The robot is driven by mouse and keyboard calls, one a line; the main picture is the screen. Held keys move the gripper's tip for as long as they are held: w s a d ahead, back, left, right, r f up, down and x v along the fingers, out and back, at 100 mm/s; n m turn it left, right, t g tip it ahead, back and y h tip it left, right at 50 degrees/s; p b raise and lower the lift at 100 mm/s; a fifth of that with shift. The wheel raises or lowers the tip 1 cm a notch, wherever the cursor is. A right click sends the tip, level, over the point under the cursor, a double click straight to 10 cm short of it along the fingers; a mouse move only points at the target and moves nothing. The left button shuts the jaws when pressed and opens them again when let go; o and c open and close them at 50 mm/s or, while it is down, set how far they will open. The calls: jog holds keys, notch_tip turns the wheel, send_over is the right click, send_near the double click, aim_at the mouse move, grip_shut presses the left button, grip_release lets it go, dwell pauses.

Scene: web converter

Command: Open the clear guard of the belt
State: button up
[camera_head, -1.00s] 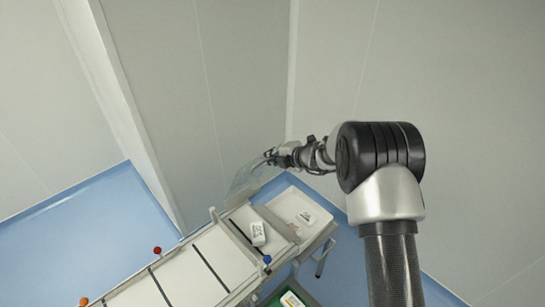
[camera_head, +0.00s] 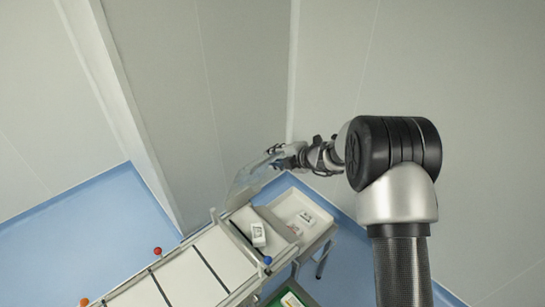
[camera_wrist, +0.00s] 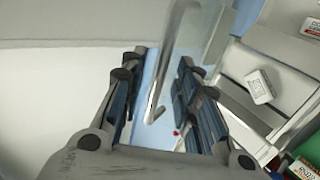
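The clear guard (camera_head: 250,177) stands raised and tilted over the far end of the belt (camera_head: 190,270). My gripper (camera_head: 279,154) is at the guard's upper edge, above and behind the conveyor. In the wrist view, a pale bar of the guard (camera_wrist: 166,75) passes between the two dark fingers of my gripper (camera_wrist: 160,100). The fingers stand apart, with gaps visible beside the bar. Contact between the bar and a finger cannot be made out.
A white box (camera_head: 258,234) lies near the belt's end. A white tray (camera_head: 290,205) beyond it holds small white items. A green crate (camera_head: 292,296) is below. Red (camera_head: 157,251) and blue (camera_head: 267,260) knobs stand along the belt. Grey walls are close behind.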

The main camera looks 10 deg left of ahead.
jog(key=v, duration=0.9)
jog(key=shift+s+d+r, duration=0.2)
jog(key=shift+r, duration=0.05)
jog(key=s+d+n+g+h+b, duration=0.2)
jog(key=s+d+n+g+b, duration=0.1)
jog(key=s+n+b, duration=1.5)
jog(key=s+d+f+n+h+b, duration=0.3)
jog(key=s+d+f+n+b, duration=0.2)
jog(key=s+n, duration=0.6)
jog(key=s+d+f+n+h+b, duration=0.4)
jog(key=s+d+f+n, duration=0.5)
jog(key=n, duration=0.5)
jog(key=shift+s+d+f+n+t+b, duration=0.3)
jog(key=shift+s+d+f+b, duration=0.1)
jog(key=shift+s+d+b, duration=0.55)
